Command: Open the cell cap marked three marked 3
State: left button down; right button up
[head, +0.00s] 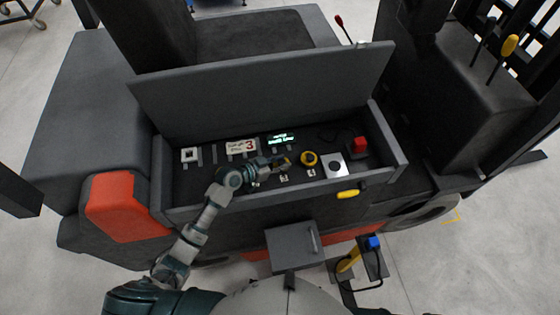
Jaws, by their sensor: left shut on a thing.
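A white plate with a red 3 (241,147) stands at the back of the open compartment (386,138). My left arm reaches in from the lower left. My left gripper (282,162) is in the middle of the compartment, to the right of and below the 3 plate. It is shut on a small yellow cap (287,160), mostly covered by the fingers; I cannot read a mark on it. A yellow ring-shaped part (309,158) sits just right of the gripper. My right gripper is not in view.
A raised grey lid (262,92) stands behind. A lit green display (281,138), a red block (359,145), a white plate with a dark round hole (333,166) and a white square frame (190,155) are inside. A yellow handle (348,193) is on the front edge.

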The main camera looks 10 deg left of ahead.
pick_arm(q)
jog(key=shift+s+a+r, duration=0.15)
jog(key=shift+s+a, duration=0.05)
jog(key=shift+a, duration=0.15)
jog(key=shift+d, duration=0.15)
jog(key=shift+r, duration=0.2)
jog(key=shift+w+a+r+n+g+p, duration=0.3)
jog(key=shift+w+r+n+g+p, duration=0.35)
jog(key=shift+n+p, duration=0.25)
jog(key=shift+w+a+r+n+g, duration=0.15)
jog(key=shift+w+r+n+g, duration=0.2)
jog(key=shift+n+g, duration=0.35)
jog(key=shift+w+a+r+n+g, duration=0.1)
jog(key=shift+w+n+g, duration=0.2)
jog(key=shift+w+g, duration=0.15)
jog(key=shift+w+a+r+h, duration=0.1)
jog(key=shift+h, duration=0.2)
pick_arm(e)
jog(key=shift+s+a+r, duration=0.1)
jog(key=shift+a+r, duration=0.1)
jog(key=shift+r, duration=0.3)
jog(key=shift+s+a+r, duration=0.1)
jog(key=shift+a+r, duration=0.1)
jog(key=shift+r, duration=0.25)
pick_arm(q)
jog(key=shift+n, duration=0.3)
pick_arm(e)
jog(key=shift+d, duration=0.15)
